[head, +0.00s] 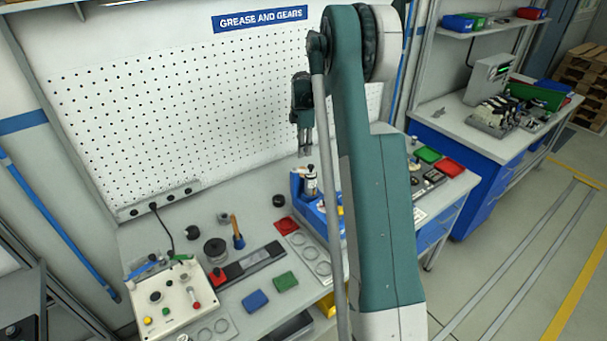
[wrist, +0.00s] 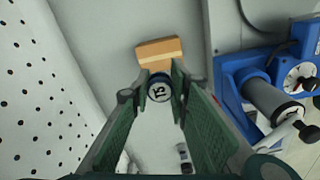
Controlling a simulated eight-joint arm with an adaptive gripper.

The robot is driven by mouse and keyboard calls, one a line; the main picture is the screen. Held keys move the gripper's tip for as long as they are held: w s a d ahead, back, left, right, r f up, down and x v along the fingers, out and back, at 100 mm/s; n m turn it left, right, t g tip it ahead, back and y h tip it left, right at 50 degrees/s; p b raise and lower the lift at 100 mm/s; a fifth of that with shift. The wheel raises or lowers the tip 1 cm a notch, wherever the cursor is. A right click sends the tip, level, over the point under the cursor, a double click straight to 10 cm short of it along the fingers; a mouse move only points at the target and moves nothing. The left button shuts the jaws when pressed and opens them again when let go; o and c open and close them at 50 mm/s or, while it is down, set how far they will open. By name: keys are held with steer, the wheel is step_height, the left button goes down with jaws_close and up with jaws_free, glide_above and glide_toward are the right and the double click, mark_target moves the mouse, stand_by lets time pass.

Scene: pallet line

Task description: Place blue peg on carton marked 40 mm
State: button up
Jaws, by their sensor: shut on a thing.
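My gripper (head: 305,152) is raised over the back of the bench in the head view, pointing down. In the wrist view my gripper (wrist: 160,88) is shut on a small round piece, taken as the blue peg (wrist: 159,92). Its pale end face with a dark marking shows between the fingertips; its sides are mostly hidden, and I cannot confirm a blue colour. A brown carton (wrist: 159,50) with a lighter band lies just beyond the fingertips in the wrist view. Its marking is not readable. I cannot make out the carton in the head view.
A blue machine (wrist: 233,85) with a grey cylinder stands right of my gripper in the wrist view; it also shows in the head view (head: 299,187). The white pegboard (head: 200,110) rises behind the bench. A control box (head: 168,302) and several loose parts occupy the bench's left side.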

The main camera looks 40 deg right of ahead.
steer(key=shift+s+d, duration=0.1)
steer(key=shift+d, duration=0.05)
steer(key=shift+f, duration=3.15)
steer(key=shift+f+p, duration=0.35)
steer(key=shift+f, duration=1.5)
steer(key=shift+f, duration=0.2)
steer(key=o, duration=0.9)
steer(key=shift+r, duration=0.15)
